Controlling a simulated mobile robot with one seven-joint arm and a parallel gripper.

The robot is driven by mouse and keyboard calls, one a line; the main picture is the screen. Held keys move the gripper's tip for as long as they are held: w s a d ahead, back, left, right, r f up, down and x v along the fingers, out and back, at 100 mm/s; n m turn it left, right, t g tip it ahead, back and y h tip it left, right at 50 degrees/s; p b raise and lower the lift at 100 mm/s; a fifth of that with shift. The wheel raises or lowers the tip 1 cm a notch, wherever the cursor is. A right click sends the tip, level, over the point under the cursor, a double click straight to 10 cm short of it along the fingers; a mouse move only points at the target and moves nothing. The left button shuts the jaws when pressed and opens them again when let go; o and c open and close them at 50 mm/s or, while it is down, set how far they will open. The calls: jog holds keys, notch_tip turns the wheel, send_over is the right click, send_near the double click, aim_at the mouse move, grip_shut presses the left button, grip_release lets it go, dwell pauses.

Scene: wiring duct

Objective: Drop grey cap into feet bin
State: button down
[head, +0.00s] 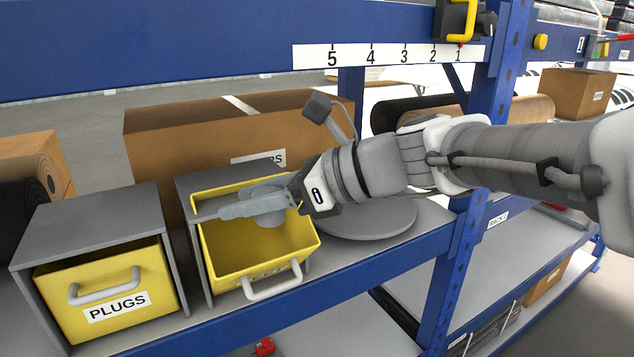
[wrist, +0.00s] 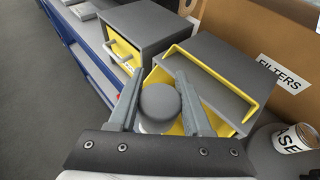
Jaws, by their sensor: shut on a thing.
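My gripper (head: 235,207) is over an open yellow bin (head: 235,259), pulled partway out of its grey housing on the shelf. The bin's front label is foreshortened and I cannot read it. In the wrist view my gripper (wrist: 160,93) is shut on a round grey cap (wrist: 158,101), held between the two fingers. A whitish part shows under the cap. The cap is partly hidden behind a finger in the head view. The bin's yellow rim (wrist: 225,76) shows behind the fingers in the wrist view.
A shut yellow PLUGS drawer (head: 100,290) stands left in its own housing. A FILTERS carton (head: 180,146) is behind. A round grey plate (head: 370,222) lies right of the open bin. A labelled can (wrist: 293,138) stands at right in the wrist view. A blue upright (head: 447,265) stands further right.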

jog(key=shift+w+a+f, duration=0.15)
jog(key=shift+w+a, duration=0.45)
jog(key=shift+w, duration=0.3)
jog(key=shift+w+a+f, duration=0.15)
jog(key=shift+w+a, duration=0.4)
jog(key=shift+w, duration=0.35)
jog(key=shift+c, duration=1.3)
grip_release()
jog(key=shift+d, duration=0.1)
jog(key=v, duration=1.7)
jog(key=shift+s+d, duration=0.15)
